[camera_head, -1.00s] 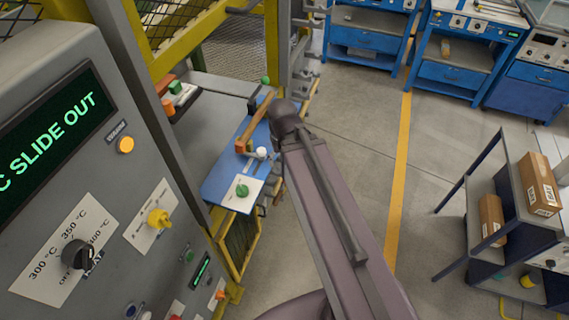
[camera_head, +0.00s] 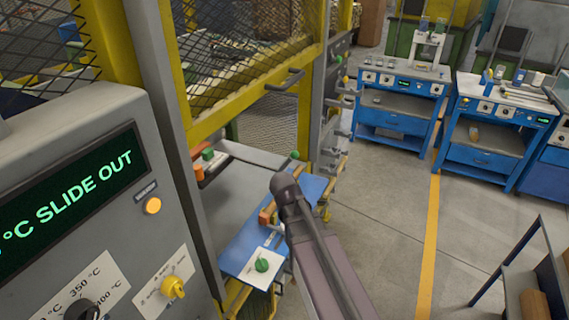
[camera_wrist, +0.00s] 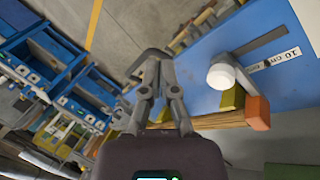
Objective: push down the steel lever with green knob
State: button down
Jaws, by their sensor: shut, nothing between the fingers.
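A small green ball knob (camera_head: 295,155) shows in the head view at the far edge of the blue bench top, on a thin dark stem; I cannot tell for sure that this is the steel lever. A second green knob (camera_head: 262,265) sits on a white plate at the bench's near end. My gripper (camera_wrist: 152,62) is shut and empty in the wrist view, above the blue bench top (camera_wrist: 205,60). My arm hides it in the head view. No green knob is clear in the wrist view. A white knob (camera_wrist: 222,75) on a grey arm is right of the fingers.
A wooden bar (camera_wrist: 205,122) with an orange block (camera_wrist: 257,112) at its end lies beside the fingers. A grey control panel (camera_head: 70,140) fills the left. Several grey handles (camera_head: 345,100) stick out from the machine post.

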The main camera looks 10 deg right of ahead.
jog(key=w+a+r+n+t+h+b, duration=0.1)
jog(key=w+a+t+h+b, duration=0.15)
jog(key=w, duration=0.35)
jog(key=w+a+r+n+t+h+b, duration=0.1)
jog(key=w+h, duration=0.2)
jog(key=w, duration=0.2)
jog(key=n+t+h+b, duration=0.2)
jog(key=t+h+b, duration=0.15)
jog(key=t, duration=0.25)
send_near(287, 163)
jog(key=a+r, duration=0.5)
jog(key=a, duration=0.1)
jog(key=shift+d+g, duration=0.25)
jog(key=shift+d, duration=0.1)
jog(key=s+d+x, duration=0.1)
jog(key=s+x, duration=0.1)
jog(key=x, duration=1)
jog(key=shift+d+f+b, duration=0.2)
jog(key=shift+d+b, duration=0.25)
jog(key=shift+d, duration=0.2)
jog(key=shift+w, duration=0.1)
jog(key=shift+d, duration=0.25)
